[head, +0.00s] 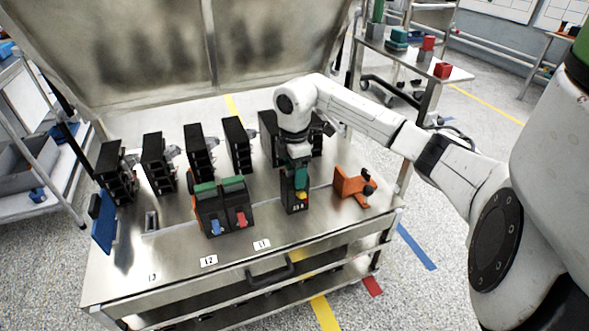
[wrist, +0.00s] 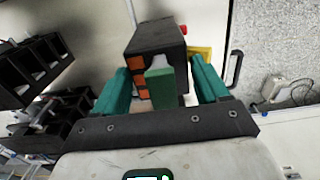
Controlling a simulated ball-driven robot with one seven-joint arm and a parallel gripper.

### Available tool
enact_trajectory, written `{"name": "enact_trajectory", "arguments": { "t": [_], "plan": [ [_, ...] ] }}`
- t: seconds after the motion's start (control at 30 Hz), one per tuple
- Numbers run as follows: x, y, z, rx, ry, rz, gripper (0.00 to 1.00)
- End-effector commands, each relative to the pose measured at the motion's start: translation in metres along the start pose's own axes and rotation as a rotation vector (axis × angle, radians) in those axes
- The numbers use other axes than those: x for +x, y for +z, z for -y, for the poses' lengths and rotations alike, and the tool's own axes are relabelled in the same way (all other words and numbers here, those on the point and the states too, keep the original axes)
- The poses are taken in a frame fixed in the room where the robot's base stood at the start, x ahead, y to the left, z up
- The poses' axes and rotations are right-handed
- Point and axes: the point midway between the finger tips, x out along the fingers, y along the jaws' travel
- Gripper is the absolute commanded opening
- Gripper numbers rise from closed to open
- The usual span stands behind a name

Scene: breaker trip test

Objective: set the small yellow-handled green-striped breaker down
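The small breaker (head: 290,197) is a narrow black body with a yellow handle low on its front. It stands upright at the middle right of the metal cart top. My gripper (head: 298,172) comes down on it from above. In the wrist view the teal fingers (wrist: 160,80) lie on either side of the black breaker body (wrist: 155,38), close against it; its green stripe and orange patches show between them. The gripper looks shut on it. Whether its base touches the cart top I cannot tell.
Left of it stand two green-topped breakers with a blue handle (head: 216,227) and a red handle (head: 241,219). An orange fixture (head: 353,187) is at the right. Several black units (head: 199,152) line the back. The cart top (head: 180,255) is clear in front, near the number labels (head: 209,261).

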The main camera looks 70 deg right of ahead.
Motion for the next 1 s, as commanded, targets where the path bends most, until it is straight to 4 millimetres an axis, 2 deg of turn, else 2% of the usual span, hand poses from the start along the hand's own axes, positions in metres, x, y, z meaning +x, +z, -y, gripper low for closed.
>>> {"name": "enact_trajectory", "arguments": {
  "t": [0.03,0.17,0.47,0.67,1.0],
  "plan": [
    [0.000,0.000,0.000,0.000,0.000,0.000,0.79],
    [0.000,0.000,0.000,0.000,0.000,0.000,0.91],
    [-0.004,0.000,0.000,0.000,0.000,0.000,0.91],
    [-0.032,0.000,-0.001,0.000,0.002,0.001,0.91],
    [-0.099,0.000,-0.001,0.000,0.002,0.001,0.91]
  ]
}}
